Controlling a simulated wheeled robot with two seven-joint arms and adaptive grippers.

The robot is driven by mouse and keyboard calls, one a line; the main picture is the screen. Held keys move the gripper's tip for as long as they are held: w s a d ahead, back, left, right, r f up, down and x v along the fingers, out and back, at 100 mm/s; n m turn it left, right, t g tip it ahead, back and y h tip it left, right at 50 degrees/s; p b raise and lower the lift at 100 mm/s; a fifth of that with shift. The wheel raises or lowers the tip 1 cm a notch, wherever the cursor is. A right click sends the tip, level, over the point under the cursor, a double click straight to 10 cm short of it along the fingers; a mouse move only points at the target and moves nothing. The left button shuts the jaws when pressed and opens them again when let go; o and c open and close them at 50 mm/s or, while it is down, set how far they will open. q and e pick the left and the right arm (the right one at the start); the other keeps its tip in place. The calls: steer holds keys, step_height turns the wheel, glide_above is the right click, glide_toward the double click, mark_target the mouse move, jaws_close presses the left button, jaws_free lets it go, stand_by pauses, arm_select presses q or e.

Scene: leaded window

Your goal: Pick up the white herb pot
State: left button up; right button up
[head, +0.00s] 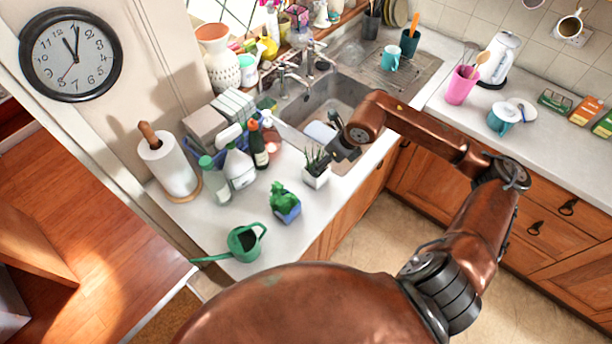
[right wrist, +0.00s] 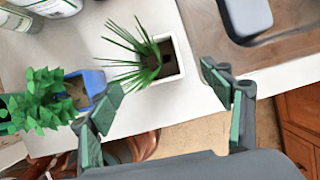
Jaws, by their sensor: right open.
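The white herb pot (head: 316,179) stands upright on the counter near its front edge, left of the sink, with spiky grass-like leaves in it. In the right wrist view the square white pot (right wrist: 171,76) is seen from above, with dark soil and its leaves leaning left. My right gripper (head: 338,150) is right beside the pot in the head view, partly overlapping its leaves. In the right wrist view my right gripper (right wrist: 162,84) is open and empty, its fingers spread on either side of the pot's near edge; contact cannot be told. My left gripper is not in view.
A blue pot with leafy herb (head: 286,208) stands close by on the left, near the left finger in the wrist view. Spray and soap bottles (head: 238,168) stand behind. A green watering can (head: 243,243) is at the counter's near end. The sink (head: 338,98) is to the right.

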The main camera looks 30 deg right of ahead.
steer(key=shift+w+f, duration=0.1)
steer(key=shift+f, duration=0.3)
steer(key=x, duration=0.4)
steer(key=p+x, duration=0.1)
steer(key=x, duration=0.1)
steer(key=shift+w+a, duration=0.3)
steer(key=shift+a, duration=0.05)
steer(key=shift+w+f, duration=0.15)
steer(key=shift+f, duration=0.2)
steer(key=shift+r, duration=0.1)
steer(key=c, duration=1.6)
steer(key=shift+o, duration=0.2)
